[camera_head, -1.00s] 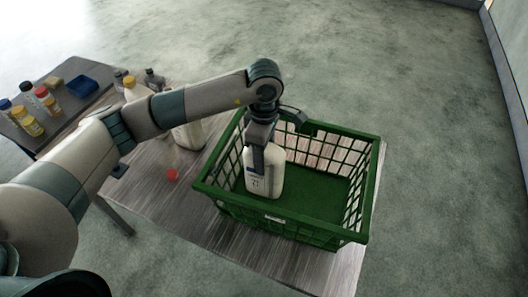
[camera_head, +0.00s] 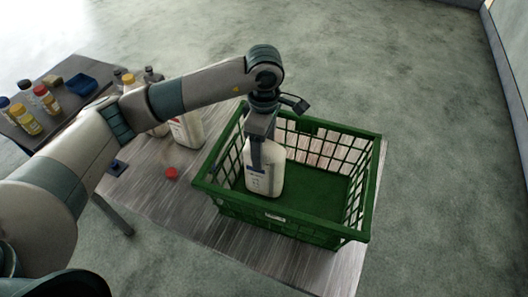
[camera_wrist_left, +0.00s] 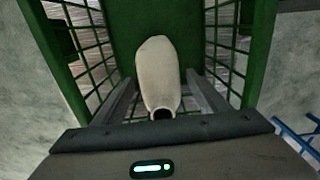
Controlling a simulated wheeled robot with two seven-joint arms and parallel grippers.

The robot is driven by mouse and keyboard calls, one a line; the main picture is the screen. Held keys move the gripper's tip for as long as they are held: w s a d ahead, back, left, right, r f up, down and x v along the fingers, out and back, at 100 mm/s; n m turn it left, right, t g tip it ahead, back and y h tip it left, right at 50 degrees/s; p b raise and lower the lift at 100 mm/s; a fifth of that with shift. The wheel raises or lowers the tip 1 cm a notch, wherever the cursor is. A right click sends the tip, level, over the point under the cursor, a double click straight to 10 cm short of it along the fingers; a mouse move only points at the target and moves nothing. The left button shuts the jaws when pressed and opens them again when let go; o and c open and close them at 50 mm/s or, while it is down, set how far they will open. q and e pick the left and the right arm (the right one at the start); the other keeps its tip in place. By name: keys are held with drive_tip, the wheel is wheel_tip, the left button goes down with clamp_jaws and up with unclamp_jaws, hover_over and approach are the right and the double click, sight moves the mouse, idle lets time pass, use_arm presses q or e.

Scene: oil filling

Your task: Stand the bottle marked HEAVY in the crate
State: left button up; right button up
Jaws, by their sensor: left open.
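A white bottle (camera_head: 266,182) stands upright on the floor of the green crate (camera_head: 292,227), toward its left side. Its label is too small to read, so I cannot tell whether it says HEAVY. My left gripper (camera_head: 257,165) is above the bottle, its fingers reaching down on either side. In the left wrist view the bottle (camera_wrist_left: 158,75) lies between the two open fingers (camera_wrist_left: 162,98), with gaps on both sides, and its dark mouth is uncapped. My right gripper is out of view.
The crate stands on a grey wooden table (camera_head: 150,205). A red cap (camera_head: 171,173) and another white bottle (camera_head: 188,130) are left of it. A side table (camera_head: 60,68) holds several small bottles and a blue tray (camera_head: 81,84). The crate's right part is empty.

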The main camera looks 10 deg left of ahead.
use_arm(q)
wheel_tip(320, 180, up, 8)
drive_tip(key=b, duration=0.3)
drive_tip(key=shift+r, duration=0.15)
drive_tip(key=shift+r+b, duration=0.35)
drive_tip(key=shift+r, duration=0.45)
